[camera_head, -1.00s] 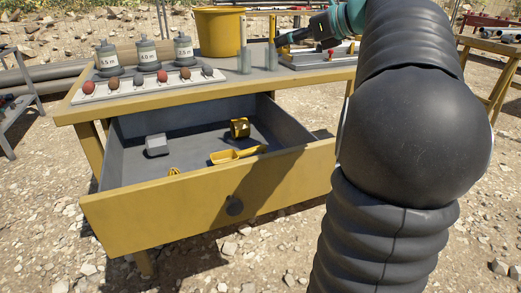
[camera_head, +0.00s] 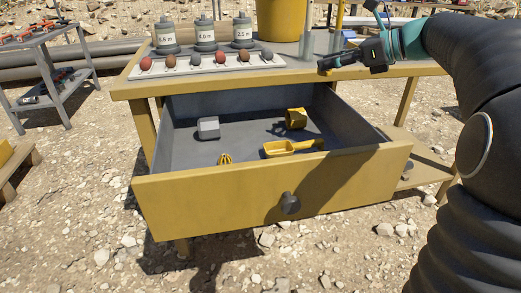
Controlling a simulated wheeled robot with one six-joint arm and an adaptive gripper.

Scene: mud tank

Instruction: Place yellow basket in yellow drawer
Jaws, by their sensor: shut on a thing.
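The yellow drawer (camera_head: 215,206) is pulled open under the workbench, with a grey inside and a round dark knob. In it lie a small yellow ribbed piece (camera_head: 225,159) against the front wall, a yellow scoop (camera_head: 285,148), a yellow cup-like piece (camera_head: 296,118) and a grey block (camera_head: 208,128). I cannot tell which, if any, is the yellow basket; the ribbed piece is partly hidden by the drawer front. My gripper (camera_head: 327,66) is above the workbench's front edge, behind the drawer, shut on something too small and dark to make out.
The workbench (camera_head: 124,88) carries a tray of stones (camera_head: 207,67), three grey labelled weights (camera_head: 205,37) and a large yellow bucket (camera_head: 281,20). Clear containers (camera_head: 306,45) stand close to my gripper. A grey shelf (camera_head: 50,65) stands at left. The drawer has bare floor space.

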